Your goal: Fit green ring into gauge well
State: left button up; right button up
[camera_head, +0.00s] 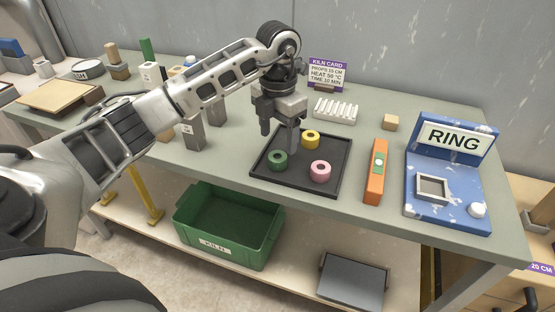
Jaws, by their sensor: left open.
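A green ring (277,161) lies at the left side of a black tray (257,181) on the table. A yellow ring (310,140) and a pink ring (320,171) lie in the same tray. My left gripper (279,138) is open and empty, pointing down over the tray's left part, close to the green ring and seemingly above it. The gauge is a blue block (452,204) with a sign reading RING; its grey square-rimmed well (432,188) looks empty. A white knob (477,209) sits beside the well. My right gripper is out of view.
An orange level (376,173) lies between tray and gauge. A white ribbed rack (335,111), a wooden cube (390,122) and a purple kiln card (327,74) stand behind. Grey blocks (193,135) stand left of the tray. A green KILN crate (225,232) is below.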

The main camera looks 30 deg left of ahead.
aim_at(277, 156)
pick_arm(q)
notch_tip(277, 156, down, 5)
jog(key=shift+s+r+p, duration=0.1)
jog(key=shift+s+p, duration=0.05)
jog(key=shift+p, duration=0.2)
jog(key=c, duration=1.1)
jog(key=shift+r, duration=0.1)
